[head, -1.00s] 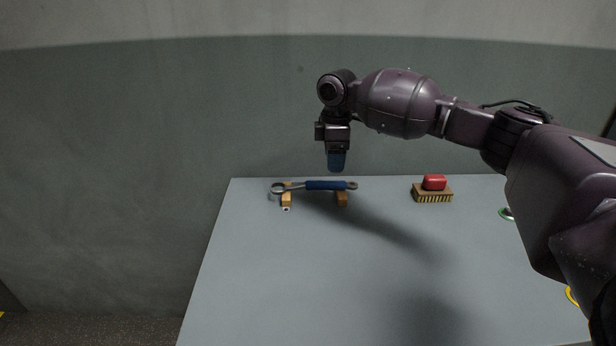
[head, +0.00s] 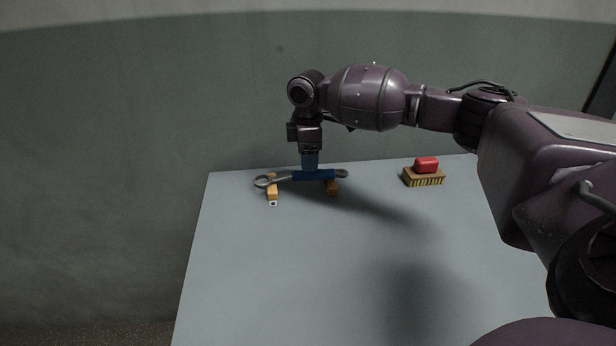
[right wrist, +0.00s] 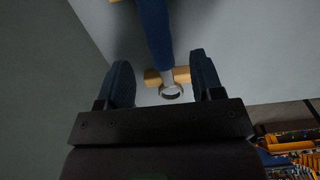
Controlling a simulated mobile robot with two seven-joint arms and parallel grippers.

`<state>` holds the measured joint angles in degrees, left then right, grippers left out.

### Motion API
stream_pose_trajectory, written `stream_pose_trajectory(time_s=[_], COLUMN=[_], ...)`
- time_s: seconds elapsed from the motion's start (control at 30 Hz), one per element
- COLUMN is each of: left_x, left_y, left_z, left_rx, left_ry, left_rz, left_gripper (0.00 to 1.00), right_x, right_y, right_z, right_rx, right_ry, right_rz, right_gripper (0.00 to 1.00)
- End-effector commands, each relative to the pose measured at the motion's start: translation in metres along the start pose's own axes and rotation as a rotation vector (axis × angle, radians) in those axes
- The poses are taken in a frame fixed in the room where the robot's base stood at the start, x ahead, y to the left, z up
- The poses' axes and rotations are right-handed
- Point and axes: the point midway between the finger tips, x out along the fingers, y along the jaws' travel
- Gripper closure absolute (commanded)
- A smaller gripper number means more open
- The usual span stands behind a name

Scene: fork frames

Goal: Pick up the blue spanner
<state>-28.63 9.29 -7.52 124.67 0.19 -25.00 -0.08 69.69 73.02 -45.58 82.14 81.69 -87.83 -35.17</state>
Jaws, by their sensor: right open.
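The spanner has a blue handle (head: 326,174) and grey ends. It lies across two small wooden blocks near the far edge of the table. In the right wrist view the blue handle (right wrist: 156,32) runs down from the top, with a grey ring end (right wrist: 171,91) below it. My right gripper (head: 310,167) points down at the handle, its blue fingers overlapping the handle in the head view. In the right wrist view the open fingers (right wrist: 160,62) stand on either side of the spanner's line, with gaps on both sides. My left gripper is out of view.
The wooden blocks (head: 272,194) hold the spanner off the grey table (head: 290,270). A brush with a red top (head: 426,165) stands to the right at the back. The table's middle is clear. A wall rises behind it.

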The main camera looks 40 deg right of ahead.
Motion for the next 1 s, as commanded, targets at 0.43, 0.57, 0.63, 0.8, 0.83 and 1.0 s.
stream_pose_trajectory(time_s=[0.43, 0.57, 0.63, 0.8, 0.83, 1.0], left_x=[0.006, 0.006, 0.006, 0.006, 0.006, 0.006], left_y=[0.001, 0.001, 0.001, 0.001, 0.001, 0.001], left_z=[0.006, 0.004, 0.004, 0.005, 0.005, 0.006], left_rx=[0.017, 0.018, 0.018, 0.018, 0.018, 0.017], left_ry=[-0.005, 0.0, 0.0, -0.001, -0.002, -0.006], left_rz=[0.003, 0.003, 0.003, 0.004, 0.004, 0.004], left_gripper=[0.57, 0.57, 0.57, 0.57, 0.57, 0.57], right_x=[0.049, 0.046, 0.046, 0.047, 0.047, 0.047], right_y=[0.0, 0.0, 0.0, 0.0, 0.0, 0.0], right_z=[0.002, 0.001, 0.001, 0.001, 0.001, 0.001], right_rx=[0.001, 0.001, 0.001, 0.001, 0.001, 0.001], right_ry=[-0.002, 0.0, 0.0, -0.001, -0.001, -0.001], right_rz=[-0.003, 0.0, 0.0, -0.001, -0.001, -0.001], right_gripper=[0.39, 0.39, 0.44, 0.7, 0.75, 1.0])
